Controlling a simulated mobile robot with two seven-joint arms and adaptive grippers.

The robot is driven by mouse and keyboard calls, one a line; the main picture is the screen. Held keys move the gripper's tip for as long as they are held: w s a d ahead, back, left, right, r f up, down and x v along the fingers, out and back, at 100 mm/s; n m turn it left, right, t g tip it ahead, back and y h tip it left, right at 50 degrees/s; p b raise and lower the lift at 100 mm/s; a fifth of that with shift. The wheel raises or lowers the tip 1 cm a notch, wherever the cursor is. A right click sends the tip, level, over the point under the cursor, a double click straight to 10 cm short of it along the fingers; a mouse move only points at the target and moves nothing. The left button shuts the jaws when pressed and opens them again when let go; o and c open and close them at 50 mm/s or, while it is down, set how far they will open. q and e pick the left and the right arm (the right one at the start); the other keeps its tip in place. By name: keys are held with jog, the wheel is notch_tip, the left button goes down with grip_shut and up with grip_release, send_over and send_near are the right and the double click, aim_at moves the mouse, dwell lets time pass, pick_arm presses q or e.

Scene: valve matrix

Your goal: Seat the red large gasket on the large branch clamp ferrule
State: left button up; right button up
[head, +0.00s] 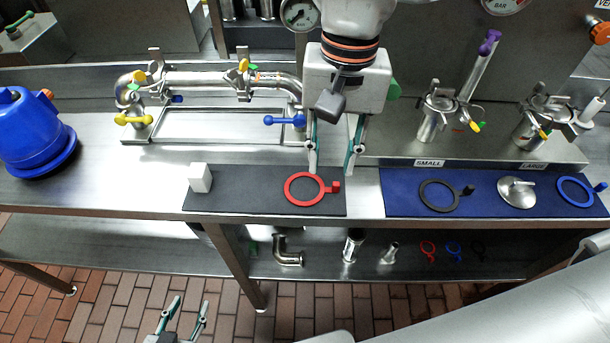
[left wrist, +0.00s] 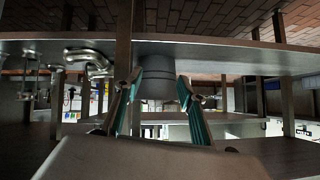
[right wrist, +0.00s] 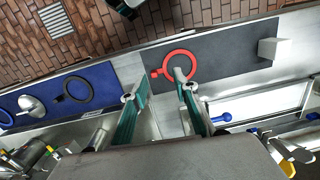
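The red large gasket (head: 288,190) lies flat on the dark grey mat, its square tab to the right. It also shows in the right wrist view (right wrist: 173,54). My right gripper (head: 331,172) is open and empty just above and right of the gasket in the head view, its fingers pointing down; in the right wrist view its fingertips (right wrist: 154,86) are near the ring, one overlapping it. The large branch ferrule (head: 529,130) stands behind the LARGE label at the right, with a clamp on its top; its sealing face is not clear. My left gripper (head: 190,304) is open and empty below the bench front.
A white cube (head: 200,178) stands on the grey mat (head: 250,195). The blue mat (head: 400,205) holds a black ring (head: 424,196), a metal cap (head: 517,193) and a blue ring (head: 575,203). The small branch (head: 432,124) stands left of the large one. Fittings lie on the lower shelf.

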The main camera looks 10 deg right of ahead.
aim_at(337, 183)
jog(key=shift+t+h, duration=0.3)
jog(key=f, duration=0.2)
jog(key=d+f+b, duration=0.1)
jog(key=f, duration=0.3)
jog(key=shift+w+d+f, duration=0.1)
jog(key=shift+w+d, duration=0.2)
jog(key=shift+d, duration=0.05)
jog(key=shift+f, duration=0.5)
grip_shut()
